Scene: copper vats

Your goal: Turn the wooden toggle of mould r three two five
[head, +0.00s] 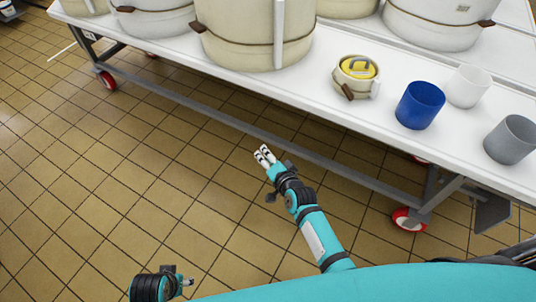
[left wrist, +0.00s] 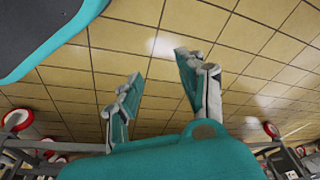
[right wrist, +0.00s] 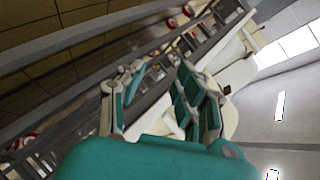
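Several round cream moulds with brown wooden toggles stand on a white table. A small mould (head: 345,70) has a yellow top with a grey handle, and its wooden toggle (head: 347,91) sticks out at the front. A large mould (head: 255,52) stands left of it, with a toggle (head: 198,27) on its left side. I cannot read any mould number. My right gripper (head: 265,155) is open and empty, short of the table's front edge; its spread fingers show in the right wrist view (right wrist: 160,100). My left gripper, spread and empty in the left wrist view (left wrist: 160,90), is low over the floor.
A blue cup (head: 420,105), a white cup (head: 467,87) and a grey cup (head: 511,139) stand right of the small mould. The white table (head: 320,100) has a grey frame and red-rimmed wheels. The tiled floor before it is clear.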

